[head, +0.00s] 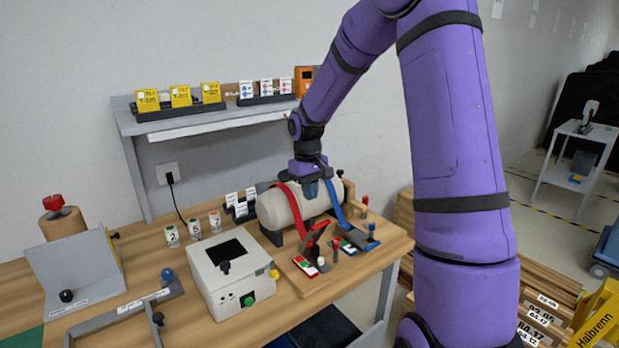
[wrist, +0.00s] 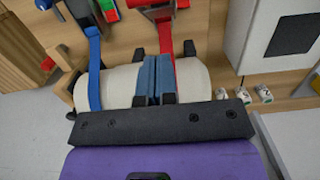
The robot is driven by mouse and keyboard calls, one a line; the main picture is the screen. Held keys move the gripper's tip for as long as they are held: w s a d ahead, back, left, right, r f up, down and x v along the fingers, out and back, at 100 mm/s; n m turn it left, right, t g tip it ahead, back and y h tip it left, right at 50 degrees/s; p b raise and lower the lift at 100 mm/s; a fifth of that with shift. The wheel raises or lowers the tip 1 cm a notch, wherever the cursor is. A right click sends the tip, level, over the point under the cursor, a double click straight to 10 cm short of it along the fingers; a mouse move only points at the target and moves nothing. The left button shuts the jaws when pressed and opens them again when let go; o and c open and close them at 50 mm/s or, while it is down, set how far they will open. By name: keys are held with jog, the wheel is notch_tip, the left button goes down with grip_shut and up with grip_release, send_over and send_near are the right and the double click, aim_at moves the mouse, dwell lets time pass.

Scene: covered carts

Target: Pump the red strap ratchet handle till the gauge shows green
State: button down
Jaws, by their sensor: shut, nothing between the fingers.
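A red strap (head: 300,207) runs over a cream cylinder (head: 272,212) down to a ratchet with a red handle (head: 317,233), which stands tilted up. A small gauge card (head: 305,266) with red, white and green lies in front of it; its reading is too small to tell. My gripper (head: 311,188) is above the cylinder, between the red strap and a blue strap (head: 330,196). In the wrist view its blue-grey fingers (wrist: 154,77) are together and empty, over the cylinder, beside the red strap (wrist: 166,45). The red ratchet is cut off at the top there.
A blue ratchet (head: 371,236) with its own gauge card (head: 347,245) sits right of the red one. A white box (head: 231,275) with a green button stands to the left. A shelf (head: 200,121) with card holders hangs behind.

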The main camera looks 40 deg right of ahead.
jog(key=f, duration=0.1)
jog(key=s+f, duration=0.1)
jog(key=f, duration=0.1)
jog(key=s+f, duration=0.1)
jog(key=shift+s+f, duration=0.15)
jog(key=shift+s, duration=0.1)
jog(key=shift+s+f, duration=0.35)
jog(key=shift+s, duration=0.05)
jog(key=shift+s, duration=0.1)
